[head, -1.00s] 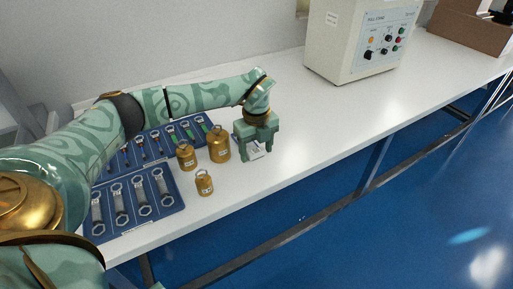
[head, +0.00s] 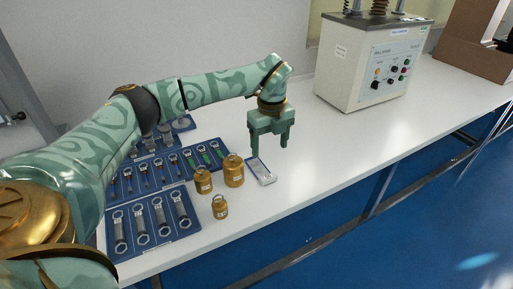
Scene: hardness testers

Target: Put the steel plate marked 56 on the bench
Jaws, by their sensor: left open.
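A small flat steel plate (head: 262,171) lies on the white bench (head: 320,160), just right of the brass weights. Any number on it is too small to read. My left gripper (head: 269,148) points down above the plate, apart from it, with its two fingers spread and nothing between them. My right gripper is not in view.
Several brass weights, such as the large one (head: 234,171), stand left of the plate. Blue trays of wrenches and tools (head: 192,222) lie further left. A pull stand machine (head: 363,75) stands behind, and a brown box (head: 470,45) at the far right. The bench between is clear.

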